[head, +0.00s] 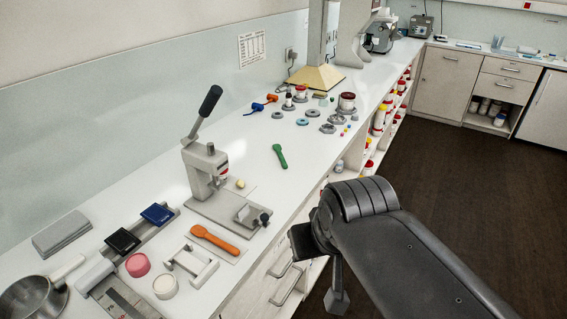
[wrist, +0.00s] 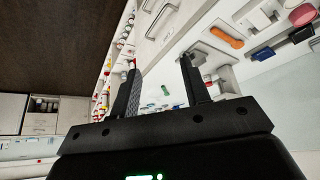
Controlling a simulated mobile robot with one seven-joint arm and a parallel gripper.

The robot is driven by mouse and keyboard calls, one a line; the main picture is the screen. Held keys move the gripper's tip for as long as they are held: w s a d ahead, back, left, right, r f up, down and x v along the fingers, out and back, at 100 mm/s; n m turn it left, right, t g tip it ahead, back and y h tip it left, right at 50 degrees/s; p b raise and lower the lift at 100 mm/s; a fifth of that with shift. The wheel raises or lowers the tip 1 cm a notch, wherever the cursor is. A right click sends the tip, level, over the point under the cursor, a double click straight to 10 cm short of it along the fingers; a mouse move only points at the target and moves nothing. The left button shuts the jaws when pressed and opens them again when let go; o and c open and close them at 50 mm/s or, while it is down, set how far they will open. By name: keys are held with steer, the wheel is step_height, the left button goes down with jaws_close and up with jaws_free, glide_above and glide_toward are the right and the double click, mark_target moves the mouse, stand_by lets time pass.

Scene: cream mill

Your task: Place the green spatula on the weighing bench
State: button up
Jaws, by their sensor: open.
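The green spatula (head: 280,155) lies flat on the long white bench (head: 262,184), right of the lever press.
A lever press (head: 207,170) stands on the bench, with an orange spatula (head: 215,240) nearer. Rings and jars crowd the area beyond the green spatula. Shelves of jars lie under the bench edge. A far counter (head: 465,47) stands at the back. The dark floor (head: 450,165) is clear.

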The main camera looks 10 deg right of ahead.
steer(key=w+d+f+n+t+h, duration=0.1)
steer(key=w+d+n, duration=0.3)
steer(key=w, duration=0.5)
steer(key=w+d+f+n+t, duration=0.2)
steer(key=w+n, duration=0.4)
steer(key=w, duration=0.3)
steer(key=w+d+f+n+t+h, duration=0.15)
steer(key=w+n, duration=0.25)
steer(key=w, duration=0.5)
steer(key=w+f+n+t, duration=0.1)
steer(key=w+f+n, duration=0.2)
steer(key=w+n, duration=0.3)
steer(key=w+f+n+t+y, duration=0.1)
steer(key=w+f+n, duration=0.3)
steer(key=n, duration=0.4)
steer(key=w+d+f+n+t+y, duration=0.1)
steer(key=w+f+n, duration=0.3)
steer(key=w+n, duration=0.3)
steer(key=shift+w+f, duration=0.1)
steer(key=shift+w, duration=0.2)
steer(key=shift+w+a+f+n+t+y, duration=0.15)
steer(key=shift+w+f+n+t+y, duration=0.15)
steer(key=shift+w+n, duration=0.2)
glide_toward(282, 157)
steer(key=x, duration=0.3)
steer(key=shift+s+f, duration=0.15)
steer(key=shift+f, duration=0.05)
steer(key=shift+x, duration=2.65)
steer(key=shift+r, duration=0.2)
steer(key=shift+c, duration=0.2)
